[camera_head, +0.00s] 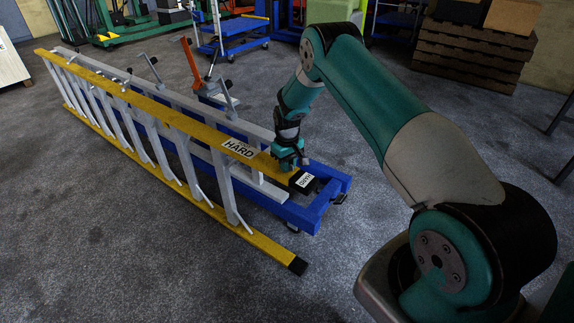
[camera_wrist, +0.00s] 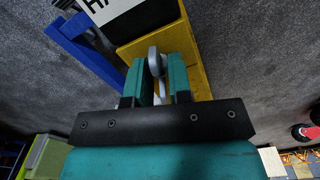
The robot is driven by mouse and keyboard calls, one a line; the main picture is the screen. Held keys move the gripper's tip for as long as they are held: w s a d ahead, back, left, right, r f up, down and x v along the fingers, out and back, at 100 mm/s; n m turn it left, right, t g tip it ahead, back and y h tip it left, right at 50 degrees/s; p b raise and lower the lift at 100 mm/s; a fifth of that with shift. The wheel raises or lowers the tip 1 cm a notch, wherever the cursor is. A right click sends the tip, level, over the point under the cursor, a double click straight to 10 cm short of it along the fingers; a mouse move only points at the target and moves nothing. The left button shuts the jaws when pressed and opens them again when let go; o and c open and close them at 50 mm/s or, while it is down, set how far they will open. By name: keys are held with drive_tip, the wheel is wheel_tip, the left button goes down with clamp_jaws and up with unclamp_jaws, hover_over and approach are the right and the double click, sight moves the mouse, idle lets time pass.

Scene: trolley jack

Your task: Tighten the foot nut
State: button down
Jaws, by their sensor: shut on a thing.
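A yellow and grey ladder (camera_head: 185,118) lies on its side, with its upper yellow rail running toward me. A black foot (camera_head: 303,184) with a white label caps the near end of that rail. The wrist view shows the foot (camera_wrist: 150,17) just beyond my fingers, beside the yellow rail (camera_wrist: 194,50). A grey rounded foot nut (camera_wrist: 155,62) stands between the two teal fingers of my gripper (camera_wrist: 158,82). My gripper is shut on it, and the fingers hide its lower part. In the head view my gripper (camera_head: 290,162) hides the nut.
A blue trolley frame (camera_head: 318,208) lies under and beside the ladder. An orange lever (camera_head: 191,63) and grey uprights stand behind it. The lower rail's black tip (camera_head: 298,265) rests near the floor. Stacked brown pallets (camera_head: 470,52) stand at the back right. The grey floor at front left is clear.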

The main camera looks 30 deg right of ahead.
drive_tip(key=m, duration=0.4)
drive_tip(key=shift+m, duration=0.3)
drive_tip(key=m, duration=0.3)
drive_tip(key=shift+m+b, duration=0.3)
drive_tip(key=shift+b, duration=0.05)
drive_tip(key=m, duration=0.4)
drive_tip(key=shift+m, duration=0.3)
drive_tip(key=m, duration=0.4)
drive_tip(key=shift+m, duration=0.3)
drive_tip(key=m, duration=1.1)
drive_tip(key=shift+m, duration=2.2)
